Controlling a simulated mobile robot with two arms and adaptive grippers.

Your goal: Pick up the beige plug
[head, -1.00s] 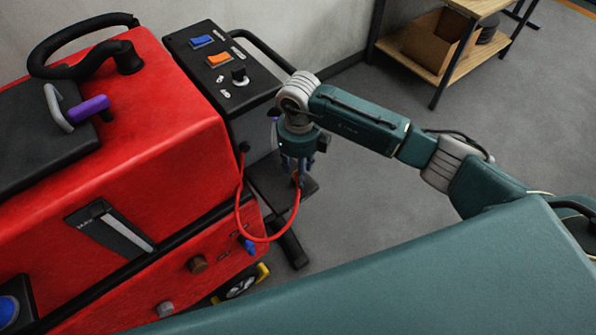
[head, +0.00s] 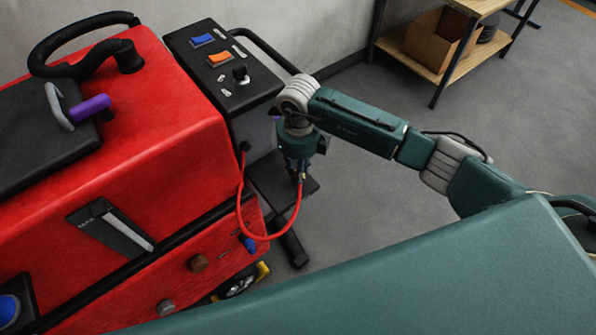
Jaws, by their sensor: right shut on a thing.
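My right gripper (head: 297,171) points down beside the red scrubber tank (head: 165,120), below the control panel. It is shut on the plug at the free end of a red cord (head: 269,238). The plug's body is mostly hidden between the fingers, so its beige colour does not show clearly. The cord hangs in a loop from the gripper and runs up to a dark fitting (head: 244,147) on the tank's side. My left gripper is not in view.
The black control panel (head: 223,70) with blue and orange switches is just up and left of the gripper. A black stand (head: 283,214) is below it.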

